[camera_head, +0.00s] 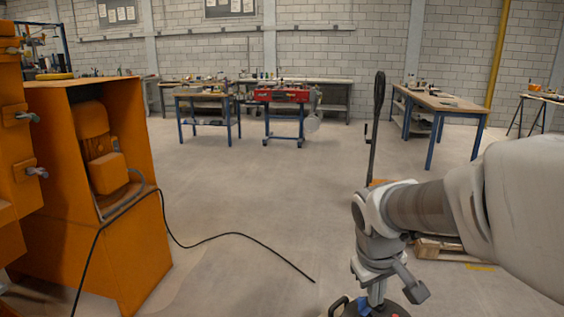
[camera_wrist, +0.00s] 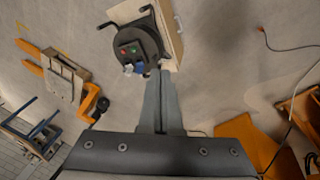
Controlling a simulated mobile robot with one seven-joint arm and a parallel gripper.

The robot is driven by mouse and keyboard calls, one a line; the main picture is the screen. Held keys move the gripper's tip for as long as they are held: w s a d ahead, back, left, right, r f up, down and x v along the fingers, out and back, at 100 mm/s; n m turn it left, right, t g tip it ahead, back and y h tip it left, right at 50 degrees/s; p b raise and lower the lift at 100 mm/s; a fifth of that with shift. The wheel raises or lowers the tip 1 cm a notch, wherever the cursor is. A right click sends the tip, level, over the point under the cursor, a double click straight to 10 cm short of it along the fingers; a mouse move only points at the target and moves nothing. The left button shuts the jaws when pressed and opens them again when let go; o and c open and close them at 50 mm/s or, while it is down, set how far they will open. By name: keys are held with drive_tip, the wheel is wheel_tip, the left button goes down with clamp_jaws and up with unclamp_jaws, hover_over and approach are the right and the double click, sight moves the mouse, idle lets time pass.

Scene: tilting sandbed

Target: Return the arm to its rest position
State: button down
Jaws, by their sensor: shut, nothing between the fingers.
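My arm comes in from the right edge of the head view. It bends down at a grey joint, with my gripper (camera_head: 376,294) at its lower end. In the wrist view my gripper (camera_wrist: 160,74) is shut, its two grey fingers side by side with nothing between them. In the head view the black device (camera_head: 398,311) shows only partly, at the bottom edge below my gripper.
An open orange machine cabinet (camera_head: 140,240) stands at the left, with a black cable (camera_head: 240,234) running over the floor. A wooden pallet (camera_head: 450,253) lies behind my arm. A tall black handle (camera_head: 375,130) rises beyond my wrist. Workbenches (camera_head: 440,102) stand farther back.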

drive_tip(key=s+a+r+m+t+y, duration=0.1)
drive_tip(key=s+a+r+m, duration=0.15)
drive_tip(key=s, duration=0.45)
drive_tip(key=s+a+r+m+t+y, duration=0.1)
drive_tip(key=s+r+t, duration=0.1)
drive_tip(key=s+r, duration=0.35)
wheel_tip(320, 180, up, 17)
drive_tip(key=s+p, duration=0.1)
drive_tip(key=p, duration=1.8)
drive_tip(key=w+d+f+n+h+b, duration=0.1)
drive_tip(key=w+d+f+n+b, duration=0.2)
drive_tip(key=w+f, duration=0.6)
drive_tip(key=w+d+f+n+t+b, duration=0.15)
drive_tip(key=w+f+b, duration=0.35)
drive_tip(key=w, duration=0.6)
drive_tip(key=w+d+f+n+h+b, duration=0.1)
drive_tip(key=w+d+f+n+b, duration=0.15)
drive_tip(key=w+f, duration=0.7)
drive_tip(key=w+a+f+n+y+b, duration=0.1)
drive_tip(key=f+b, duration=0.3)
drive_tip(key=f, duration=1.3)
drive_tip(key=w+a+f+n+g+y+b, duration=0.1)
drive_tip(key=w+f+n+b, duration=0.3)
drive_tip(key=f, duration=1.3)
drive_tip(key=w+a+f+n+y+b, duration=0.1)
drive_tip(key=f+b, duration=0.4)
drive_tip(key=f, duration=1.2)
drive_tip(key=shift+w+f+n+g+y+b, duration=0.3)
drive_tip(key=shift+w+n+y, duration=0.35)
drive_tip(key=shift+w+y, duration=0.45)
